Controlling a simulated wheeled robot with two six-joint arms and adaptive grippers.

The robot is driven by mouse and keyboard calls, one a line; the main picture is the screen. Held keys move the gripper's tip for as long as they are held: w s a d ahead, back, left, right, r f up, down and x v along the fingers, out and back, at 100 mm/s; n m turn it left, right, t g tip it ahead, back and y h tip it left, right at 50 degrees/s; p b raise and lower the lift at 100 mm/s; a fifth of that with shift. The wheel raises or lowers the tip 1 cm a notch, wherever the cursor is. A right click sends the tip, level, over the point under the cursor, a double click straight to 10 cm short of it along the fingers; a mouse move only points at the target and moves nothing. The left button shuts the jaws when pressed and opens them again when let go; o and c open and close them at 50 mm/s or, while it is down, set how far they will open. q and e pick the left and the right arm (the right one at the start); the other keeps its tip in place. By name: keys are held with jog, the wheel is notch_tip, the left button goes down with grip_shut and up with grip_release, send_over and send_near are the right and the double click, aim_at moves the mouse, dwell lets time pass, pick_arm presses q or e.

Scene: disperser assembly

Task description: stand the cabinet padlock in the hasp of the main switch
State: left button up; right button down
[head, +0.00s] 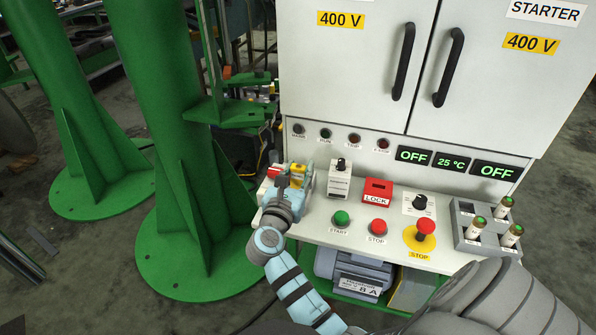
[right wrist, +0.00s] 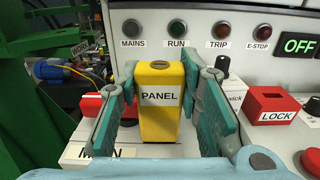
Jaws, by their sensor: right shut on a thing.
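The cabinet padlock (right wrist: 160,118) is a yellow upright block labelled PANEL with a round slotted top. My right gripper (right wrist: 160,100) is shut on it, one teal finger pad on each side. In the head view the padlock (head: 298,168) shows as a bit of yellow at my right gripper (head: 292,180), over the left end of the console. The main switch's red part (right wrist: 91,105) shows just left of the fingers, above a MAIN label. The hasp is hidden or not clear, and I cannot tell whether the padlock's foot touches anything. My left gripper is not in view.
Right of the gripper are a white rotary switch (head: 339,180) and a red LOCK block (head: 377,190) with a dark slot. START (head: 341,218), STOP and emergency-stop buttons line the front. A grey tray (head: 462,234) holds several cylinders. The cabinet wall stands behind; green columns stand left.

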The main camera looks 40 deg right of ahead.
jog(key=shift+f, duration=0.35)
jog(key=c, duration=1.1)
grip_release()
jog(key=shift+o, duration=0.2)
notch_tip(320, 180, up, 10)
jog(key=shift+r, duration=0.1)
